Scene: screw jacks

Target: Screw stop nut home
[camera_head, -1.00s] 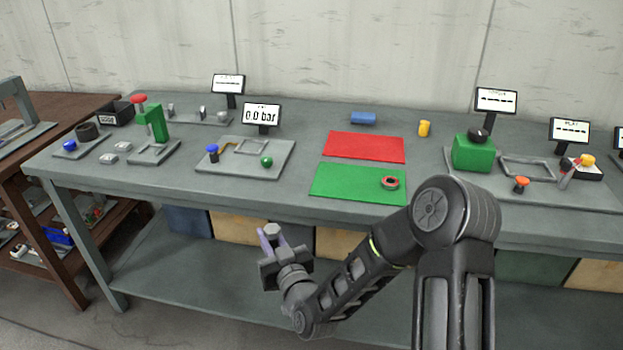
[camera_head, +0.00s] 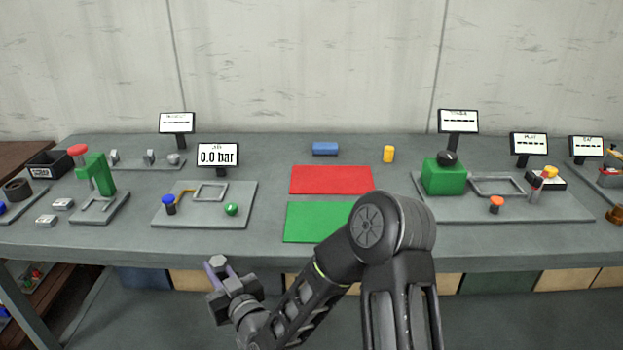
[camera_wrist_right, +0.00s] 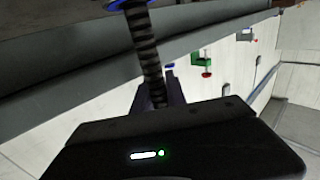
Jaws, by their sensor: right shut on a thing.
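My right gripper (camera_head: 217,268) is in front of the workbench's front edge in the head view, below the tabletop. In the right wrist view, the right gripper (camera_wrist_right: 161,95) is shut on a dark threaded rod (camera_wrist_right: 148,50). A blue disc-like part (camera_wrist_right: 127,4) shows at the rod's far end, cut by the top edge. In the head view I cannot make out the rod. No stop nut can be clearly identified in these frames. My left gripper is not in view.
On the workbench (camera_head: 270,245) lie a red mat (camera_head: 331,180) and a green mat (camera_head: 318,222), partly behind my right arm. A green press (camera_head: 97,174) stands left, a pressure board (camera_head: 240,215) nearer the middle, and a green block (camera_head: 443,178) right. The bench front is an edge close to the gripper.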

